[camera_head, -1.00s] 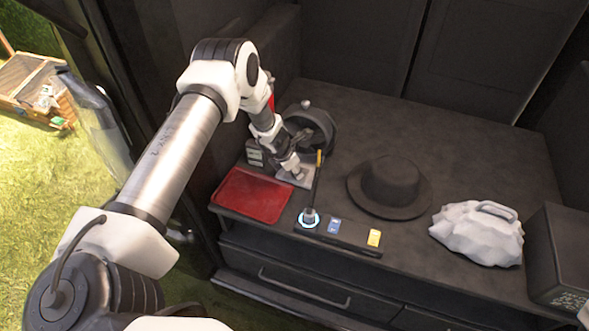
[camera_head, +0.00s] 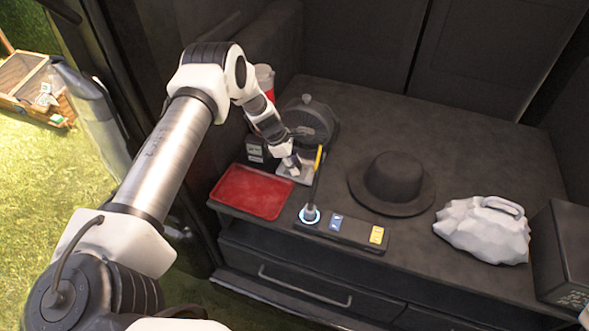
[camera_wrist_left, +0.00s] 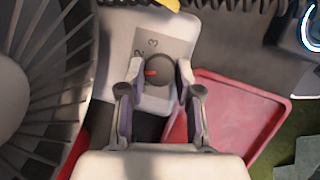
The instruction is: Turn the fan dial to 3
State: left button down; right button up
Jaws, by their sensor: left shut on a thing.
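The fan (camera_head: 312,118) is dark and round, with a light base plate (camera_head: 285,171) at the back left of the counter. In the left wrist view its grille (camera_wrist_left: 62,75) fills the left side. The dial (camera_wrist_left: 160,66) is a dark round knob with a red mark, which points left. The numerals 2 and 3 show on the grey plate above it. My left gripper (camera_head: 293,164) is at the base plate. In the wrist view the fingertips of the left gripper (camera_wrist_left: 160,74) are on either side of the dial, shut on it. My right gripper is out of view.
A red tray (camera_head: 252,192) lies in front of the fan. A lamp (camera_head: 312,195) with a glowing ring and a card strip (camera_head: 350,232) stand to its right. A dark hat (camera_head: 390,183) and a white lumpy object (camera_head: 484,229) are farther right. The counter behind the hat is clear.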

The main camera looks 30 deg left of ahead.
pick_arm(q)
jog(key=m+b, duration=0.2)
jog(key=m+g+b, duration=0.1)
jog(key=shift+w+a+f+m+h+b, duration=0.1)
jog(key=shift+w+f+m+h+b, duration=0.1)
jog(key=shift+m+h+b, duration=0.15)
jog(key=shift+r+m+g+b, duration=0.15)
jog(key=shift+m+g+b, duration=0.25)
jog(key=shift+m+b, duration=0.15)
jog(key=c, duration=0.8)
grip_release()
jog(key=v, duration=0.7)
jog(key=shift+r, duration=0.25)
jog(key=shift+f, duration=0.1)
